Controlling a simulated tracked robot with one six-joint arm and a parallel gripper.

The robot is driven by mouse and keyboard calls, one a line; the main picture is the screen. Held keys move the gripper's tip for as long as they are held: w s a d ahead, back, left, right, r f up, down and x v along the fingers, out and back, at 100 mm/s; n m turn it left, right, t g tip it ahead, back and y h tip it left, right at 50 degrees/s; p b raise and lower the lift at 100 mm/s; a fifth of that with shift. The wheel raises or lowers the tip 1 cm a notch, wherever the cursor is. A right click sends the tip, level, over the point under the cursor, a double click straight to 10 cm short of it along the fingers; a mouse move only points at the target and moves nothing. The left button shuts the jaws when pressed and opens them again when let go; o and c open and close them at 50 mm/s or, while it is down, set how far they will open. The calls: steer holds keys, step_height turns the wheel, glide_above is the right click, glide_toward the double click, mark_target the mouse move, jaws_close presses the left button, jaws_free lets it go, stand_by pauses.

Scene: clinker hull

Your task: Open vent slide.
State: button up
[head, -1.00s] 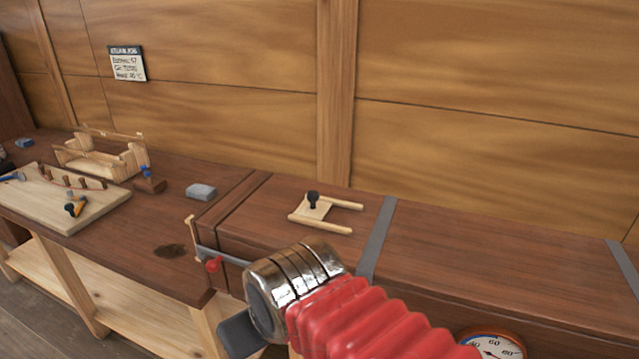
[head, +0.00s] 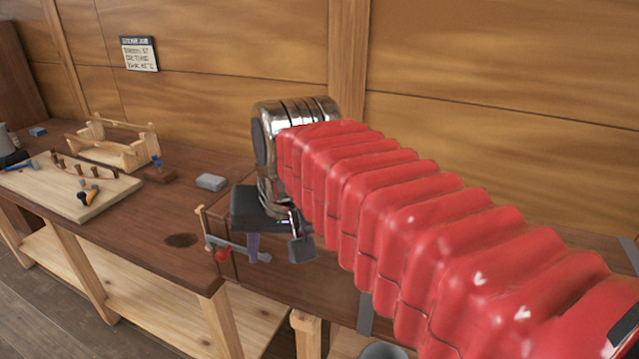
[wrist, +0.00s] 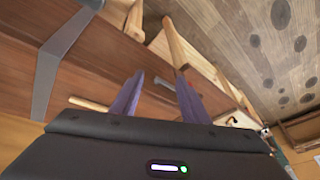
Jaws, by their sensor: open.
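The vent slide, a pale wooden plate with a black knob between two rails on the dark wooden box (head: 330,285), is hidden behind my arm in the head view. In the wrist view one pale rail end (wrist: 88,103) shows just left of my fingers, on the box top; the plate and knob are not visible there. My gripper (wrist: 160,76) is open, its two purple fingers apart with nothing held between them. In the head view my gripper (head: 272,247) points down over the left end of the box.
A clamp with a red knob (head: 222,254) sits at the box's left end, close to my gripper. The bench to the left carries a grey block (head: 211,182), a pale board (head: 70,195) with tools and a wooden frame (head: 110,150). A grey metal strap (wrist: 48,75) crosses the box.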

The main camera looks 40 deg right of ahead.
steer(key=w+d+r+m+g, duration=0.1)
steer(key=w+d+r+m, duration=0.3)
steer(key=d, duration=0.5)
steer(key=w+d+r+m+g, duration=0.1)
steer(key=w+d+r+m, duration=0.3)
steer(key=d+r+m, duration=0.4)
step_height(320, 180, up, 2)
steer(key=shift+w+d+r+m, duration=0.1)
steer(key=shift+w+d+m, duration=0.1)
steer(key=shift+d+m, duration=0.25)
steer(key=shift+f, duration=0.2)
steer(key=x, duration=1.3)
steer(key=shift+s+a+f, duration=0.1)
steer(key=shift+a+f, duration=0.1)
steer(key=shift+f, duration=0.1)
jaws_close()
